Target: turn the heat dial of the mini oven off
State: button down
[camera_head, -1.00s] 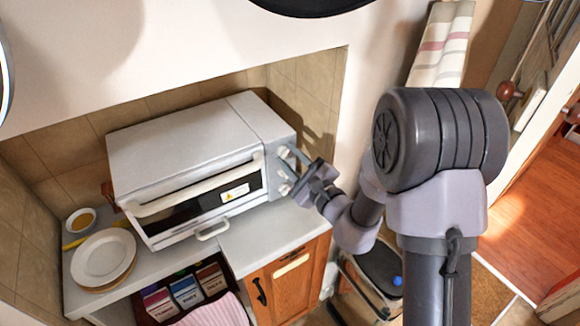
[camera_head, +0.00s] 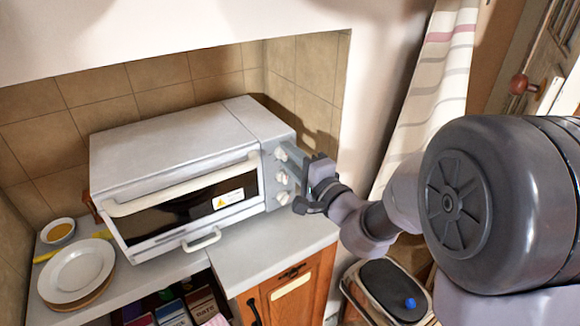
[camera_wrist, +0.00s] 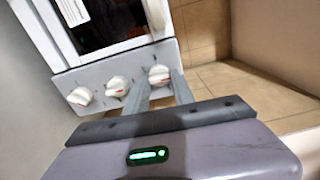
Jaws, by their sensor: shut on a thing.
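The white and grey mini oven (camera_head: 175,155) stands on the counter with its door shut. Its right-hand front panel carries three white dials in a column: top (camera_head: 281,154), middle (camera_head: 282,177) and bottom (camera_head: 283,198). In the wrist view the top dial (camera_wrist: 159,74) is at right, beside the middle dial (camera_wrist: 118,86) and bottom dial (camera_wrist: 80,97); red marks show on them. My gripper (camera_head: 291,161) reaches in from the right; its two fingers are shut on the top dial, one on each side, as the wrist view shows. No dial lettering is readable, so I cannot tell which is for heat.
Stacked plates (camera_head: 77,270) and a small bowl (camera_head: 58,231) stand left of the oven. The counter (camera_head: 265,244) is clear in front of the dials. A tiled wall is behind, and a bin (camera_head: 393,287) stands below my arm.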

jog(key=shift+n+b, duration=0.3)
jog(key=shift+n, duration=0.1)
jog(key=c, duration=1.1)
grip_release()
